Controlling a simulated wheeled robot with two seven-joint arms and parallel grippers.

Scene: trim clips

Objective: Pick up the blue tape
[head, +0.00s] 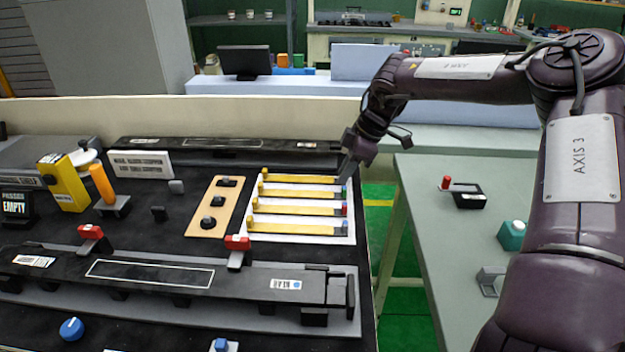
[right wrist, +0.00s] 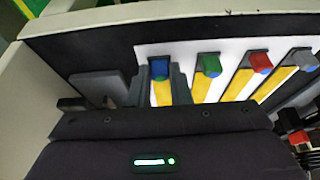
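Several yellow strips with coloured ends lie in parallel on a white panel (head: 285,238). The blue tape (head: 300,178) is the farthest strip in the head view; its right end is partly hidden by my right gripper. In the right wrist view the blue end of the blue tape (right wrist: 159,69) is at the left of the row. My right gripper (head: 347,172) reaches down at that end. In the right wrist view its fingers (right wrist: 160,88) stand apart on either side of the blue tape, very close to it; firm contact is not clear. The tape still lies in the row. My left gripper is out of view.
Green-ended (right wrist: 208,64), red-ended (right wrist: 260,62) and grey-ended (right wrist: 304,60) strips lie beside the blue one. A wooden plate with black knobs (head: 232,190) is to their left. A long black bar with red clamps (head: 180,278) lies in front. A grey side table (head: 440,240) stands right.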

